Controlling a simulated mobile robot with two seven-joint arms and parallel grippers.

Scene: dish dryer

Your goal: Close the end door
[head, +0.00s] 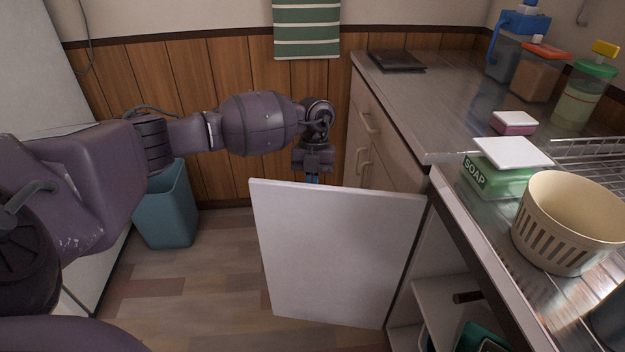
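The end door (335,250) is a white cabinet panel in the middle of the head view. It stands open, swung out from the cabinet below the counter, with its hinge side at the right. My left gripper (313,178) points down just behind the door's top edge. Its fingertips are hidden by the door, so I cannot tell whether they touch it or are open. My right gripper is not in view.
The cabinet interior (440,300) shows a shelf and dark green items. The counter (440,105) holds a cream basket (568,222), a soap box (497,168) and several bottles. A blue bin (165,205) stands on the floor at left.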

